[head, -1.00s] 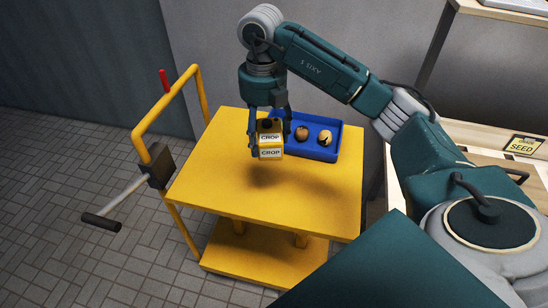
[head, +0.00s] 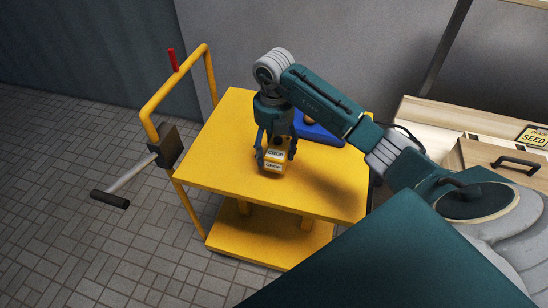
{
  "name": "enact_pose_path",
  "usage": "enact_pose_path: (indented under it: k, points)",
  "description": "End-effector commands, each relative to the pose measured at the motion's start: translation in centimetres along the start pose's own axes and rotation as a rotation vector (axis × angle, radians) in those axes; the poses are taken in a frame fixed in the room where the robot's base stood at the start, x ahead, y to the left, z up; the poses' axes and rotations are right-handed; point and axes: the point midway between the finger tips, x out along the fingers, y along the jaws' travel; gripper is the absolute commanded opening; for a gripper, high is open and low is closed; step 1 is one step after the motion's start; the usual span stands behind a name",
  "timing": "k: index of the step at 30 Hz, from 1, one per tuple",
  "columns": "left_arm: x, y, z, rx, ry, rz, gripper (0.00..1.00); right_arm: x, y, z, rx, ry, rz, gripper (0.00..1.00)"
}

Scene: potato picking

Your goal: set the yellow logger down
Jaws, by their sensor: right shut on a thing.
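The yellow logger (head: 274,167) has white labels reading CROP and a dark top. It is at the middle of the yellow cart's top (head: 220,150). My right gripper (head: 275,155) points down over it, with its fingers on either side, shut on it. The logger is upright and very low over the cart top; I cannot tell whether its base touches. My left gripper is not in view.
A blue tray (head: 330,137) stands behind the gripper on the cart, mostly hidden by my right arm, with a brown potato (head: 310,121) partly showing. The cart's left and front top is clear. A wooden bench with a SEED sign (head: 532,136) is at the right.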

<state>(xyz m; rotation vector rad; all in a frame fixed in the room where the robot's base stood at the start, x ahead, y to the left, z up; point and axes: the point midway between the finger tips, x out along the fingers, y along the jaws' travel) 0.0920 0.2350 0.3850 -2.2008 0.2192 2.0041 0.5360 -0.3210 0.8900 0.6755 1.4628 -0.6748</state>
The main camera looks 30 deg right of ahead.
Motion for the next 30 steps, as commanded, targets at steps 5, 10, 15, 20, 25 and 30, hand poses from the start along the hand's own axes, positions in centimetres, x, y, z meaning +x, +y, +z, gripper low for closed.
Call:
enact_pose_path:
  k: [5,10,15,20,25,30]
  points:
    - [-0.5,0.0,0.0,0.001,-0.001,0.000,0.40,2.1,-0.1,-0.2,0.000,0.004,-0.003,0.39]
    - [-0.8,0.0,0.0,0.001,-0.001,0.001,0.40,4.2,0.0,-0.1,0.000,0.002,-0.001,0.39]
    - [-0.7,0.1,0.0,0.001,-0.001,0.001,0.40,4.6,0.0,0.0,0.000,-0.001,0.000,0.39]
    - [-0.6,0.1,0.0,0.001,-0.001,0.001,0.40,4.7,0.0,0.0,-0.001,-0.001,-0.001,0.39]
    - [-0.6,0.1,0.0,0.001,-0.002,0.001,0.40,4.8,0.0,0.0,-0.001,0.000,-0.001,0.86]
    - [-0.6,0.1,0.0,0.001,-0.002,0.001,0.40,4.8,0.0,0.0,-0.001,0.000,-0.001,0.86]
